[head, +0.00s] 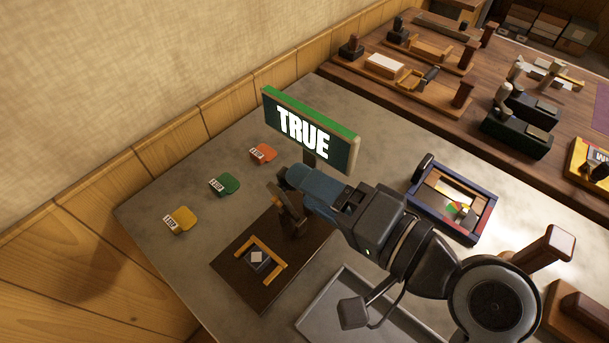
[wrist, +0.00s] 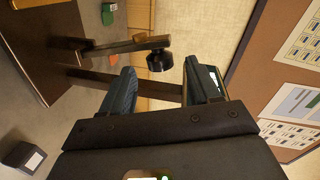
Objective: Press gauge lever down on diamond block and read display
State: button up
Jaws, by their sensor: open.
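The display (head: 303,133) is a green-edged sign that reads TRUE in white letters. The diamond block (head: 257,257) is a small dark block with a pale diamond on top. It sits inside a yellow wooden bracket on a dark brown base board (head: 230,279). The brown gauge lever (head: 286,212) stands at the board's back edge. In the wrist view the lever's arm (wrist: 115,47) ends in a black knob (wrist: 159,60). My gripper (wrist: 162,82) is open, with the knob just beyond the gap between its fingers. Blue finger covering shows in the head view, close beside the lever. Contact is unclear.
Yellow (head: 181,220), green (head: 224,185) and orange (head: 262,153) tags lie along the wall side. A grey tray (head: 318,316) lies right of the board. A blue-and-red framed box (head: 450,200) stands farther right. Wooden fixtures fill the back table.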

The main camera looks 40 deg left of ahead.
jog(key=shift+w+a+f, duration=0.1)
jog(key=shift+a+f, duration=0.1)
jog(key=shift+a, duration=0.9)
grip_shut()
